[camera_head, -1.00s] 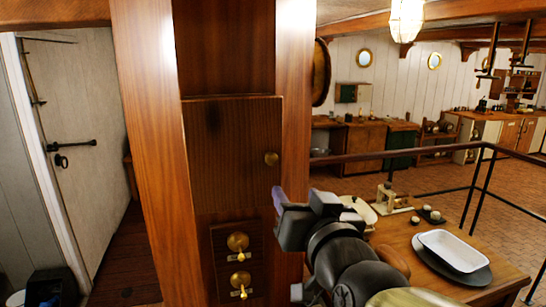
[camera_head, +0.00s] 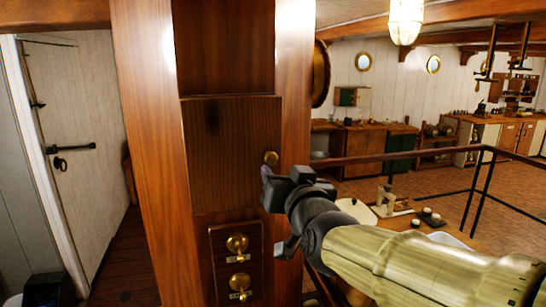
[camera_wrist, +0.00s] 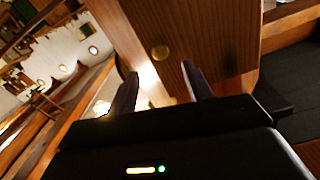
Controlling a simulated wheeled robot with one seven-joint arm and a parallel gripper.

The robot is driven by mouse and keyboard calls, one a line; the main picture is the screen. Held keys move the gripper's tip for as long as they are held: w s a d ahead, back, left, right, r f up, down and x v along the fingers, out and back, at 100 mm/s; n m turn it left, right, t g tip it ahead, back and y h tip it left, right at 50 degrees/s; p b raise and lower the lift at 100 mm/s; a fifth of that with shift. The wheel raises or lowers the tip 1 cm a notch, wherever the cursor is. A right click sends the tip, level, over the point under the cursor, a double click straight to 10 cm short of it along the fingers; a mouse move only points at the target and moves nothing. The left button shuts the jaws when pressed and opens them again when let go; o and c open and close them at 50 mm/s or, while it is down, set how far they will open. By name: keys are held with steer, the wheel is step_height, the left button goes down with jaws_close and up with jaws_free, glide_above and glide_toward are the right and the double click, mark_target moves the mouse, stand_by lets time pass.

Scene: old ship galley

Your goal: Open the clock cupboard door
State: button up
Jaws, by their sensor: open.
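The clock cupboard door (camera_head: 225,155) is a dark wooden panel set in a tall wooden case, and it looks shut. The gripper is open and empty. The knob looks apart from the fingers.
Below the door is a panel with two brass taps or switches (camera_head: 238,262). A wooden table with a white dish (camera_head: 358,210) stands behind my arm. A dark railing (camera_head: 400,156) runs at the right. A white door (camera_head: 75,150) is at the far left.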

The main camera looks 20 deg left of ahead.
mark_target(272, 161)
steer(key=p+x, duration=0.3)
steer(key=x, duration=0.6)
steer(key=shift+a+p, duration=0.1)
steer(key=shift+p, duration=0.2)
steer(key=shift+c, duration=0.2)
jaws_close()
